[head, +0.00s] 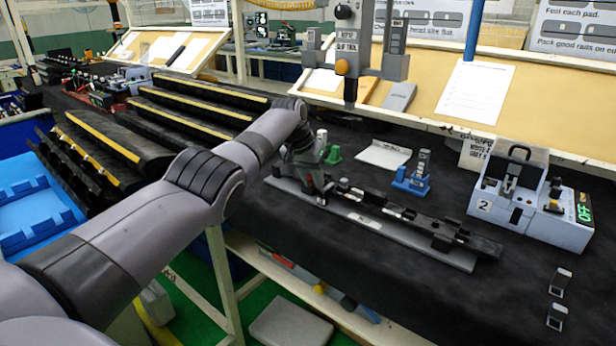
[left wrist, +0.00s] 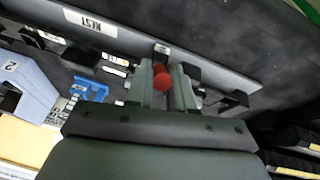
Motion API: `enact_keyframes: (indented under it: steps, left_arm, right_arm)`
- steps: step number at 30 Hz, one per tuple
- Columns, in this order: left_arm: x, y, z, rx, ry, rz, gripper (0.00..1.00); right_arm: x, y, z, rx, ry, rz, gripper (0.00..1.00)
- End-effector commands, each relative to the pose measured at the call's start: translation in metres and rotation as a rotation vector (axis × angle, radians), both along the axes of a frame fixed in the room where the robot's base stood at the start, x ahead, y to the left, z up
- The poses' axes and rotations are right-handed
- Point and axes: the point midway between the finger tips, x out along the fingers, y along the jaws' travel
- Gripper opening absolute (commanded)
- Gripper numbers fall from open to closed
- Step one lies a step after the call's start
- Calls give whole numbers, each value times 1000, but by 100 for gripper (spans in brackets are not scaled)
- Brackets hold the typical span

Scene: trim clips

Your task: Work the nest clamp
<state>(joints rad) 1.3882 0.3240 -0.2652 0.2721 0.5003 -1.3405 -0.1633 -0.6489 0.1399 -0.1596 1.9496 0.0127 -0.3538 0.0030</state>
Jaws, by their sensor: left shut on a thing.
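The nest (head: 445,258) is a long grey base on the black bench, with a dark rail lying along it. Its grey base also shows in the left wrist view (left wrist: 130,40), with a label reading NEST. My left gripper (head: 318,188) is at the nest's left end. In the left wrist view my left gripper (left wrist: 164,82) is shut on the clamp handle, whose red knob (left wrist: 161,77) shows between the fingers. The rest of the clamp is mostly hidden by the gripper and arm. My right gripper is not in view.
A grey-white machine (head: 510,200) marked 2 is at the right, with small clips (head: 558,300) in front. Black racks (head: 190,110) lie left. A tool (head: 348,60) hangs above the bench.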

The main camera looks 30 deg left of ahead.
Motion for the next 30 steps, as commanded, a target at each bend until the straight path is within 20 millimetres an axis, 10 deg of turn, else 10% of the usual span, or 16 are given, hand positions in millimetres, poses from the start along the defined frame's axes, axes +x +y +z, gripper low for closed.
enact_keyframes:
  steps: [16,17,19,30]
  left_arm:
    - [0,-3,0,0,9,0,0]
    - [0,-3,0,0,9,0,25]
    - [0,-3,0,0,9,0,43]
    - [0,-3,2,0,7,0,43]
  right_arm:
    - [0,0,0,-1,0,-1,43]
    - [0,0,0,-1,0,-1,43]
    - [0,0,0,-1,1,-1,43]
    - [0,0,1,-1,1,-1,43]
